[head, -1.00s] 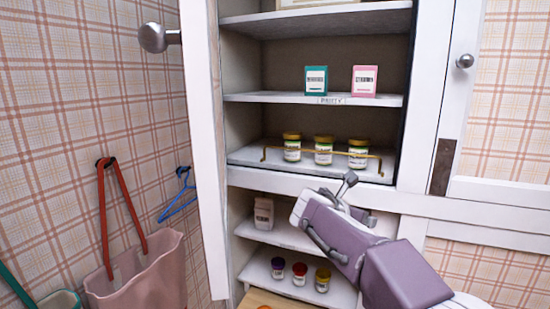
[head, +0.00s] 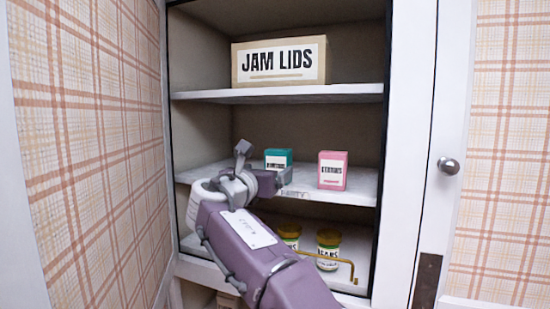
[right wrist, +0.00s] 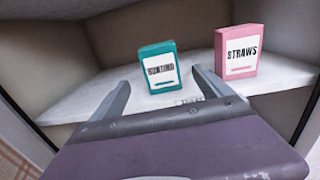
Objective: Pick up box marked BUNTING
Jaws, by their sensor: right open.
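The teal box marked BUNTING (head: 278,157) stands upright on the cupboard's middle shelf, its lower part partly hidden by my right gripper in the head view. In the right wrist view the BUNTING box (right wrist: 158,66) stands beyond and between the two fingers, with its white label facing me. My right gripper (head: 262,166) is open and empty, in front of the shelf and just short of the box. Its fingers also show in the right wrist view (right wrist: 162,86). My left gripper is not in view.
A pink STRAWS box (head: 332,171) stands right of the teal box, with a gap between them; the right finger is close to that side. A JAM LIDS box (head: 279,60) sits on the shelf above. Jars (head: 328,250) stand below behind a brass rail (head: 345,265).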

